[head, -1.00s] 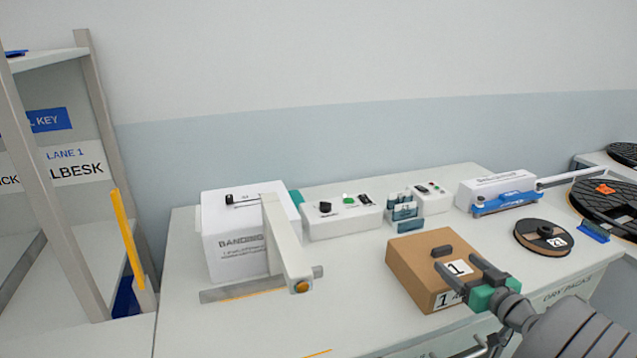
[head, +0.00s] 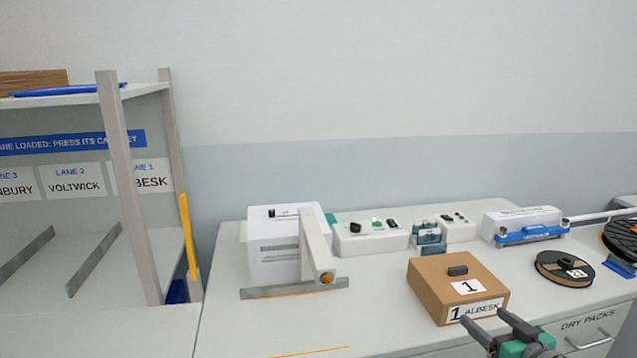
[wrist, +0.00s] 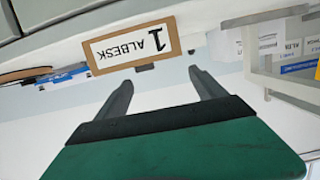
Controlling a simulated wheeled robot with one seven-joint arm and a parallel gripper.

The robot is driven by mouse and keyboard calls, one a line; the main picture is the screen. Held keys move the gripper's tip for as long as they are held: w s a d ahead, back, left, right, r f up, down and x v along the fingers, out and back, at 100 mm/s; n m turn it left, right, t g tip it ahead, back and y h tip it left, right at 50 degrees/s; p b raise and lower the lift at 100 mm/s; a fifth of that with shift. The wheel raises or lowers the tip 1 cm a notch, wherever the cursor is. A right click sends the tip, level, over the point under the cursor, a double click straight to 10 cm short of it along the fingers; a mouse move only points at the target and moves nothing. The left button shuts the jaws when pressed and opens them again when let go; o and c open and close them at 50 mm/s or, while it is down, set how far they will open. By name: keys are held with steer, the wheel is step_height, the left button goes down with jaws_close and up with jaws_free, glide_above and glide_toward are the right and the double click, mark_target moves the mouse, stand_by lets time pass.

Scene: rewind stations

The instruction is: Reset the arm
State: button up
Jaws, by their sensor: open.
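My gripper (head: 488,325) is at the lower right of the head view, in front of the bench and just below the front of a brown carton. In the wrist view my gripper (wrist: 162,82) shows two dark fingers spread apart with nothing between them. The carton (head: 428,284) stands on the bench, marked "1" and "1 ALBESK", with a small dark block on top. Its labelled front also shows in the wrist view (wrist: 172,38), upside down, beyond the fingers and apart from them.
A banding machine (head: 285,250) with an angled arm stands left on the bench (head: 225,325). Control boxes (head: 372,238), a blue-fronted sealer (head: 530,234) and a black reel (head: 563,268) stand behind and right. A lane rack (head: 135,200) is at far left. The bench front left is clear.

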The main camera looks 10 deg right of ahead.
steer(key=w+a+n+g+y+p, duration=0.2)
steer(key=a+g+p, duration=0.45)
steer(key=a, duration=1.65)
steer(key=s+a+r+m+g+h+p, duration=0.1)
steer(key=s+a+r+g, duration=0.1)
steer(key=s+a, duration=0.2)
steer(key=s+a+r+m+g+h, duration=0.1)
steer(key=s+a+g, duration=0.2)
steer(key=s, duration=0.7)
steer(key=shift+a+r+g+p, duration=0.35)
steer(key=shift+a, duration=0.4)
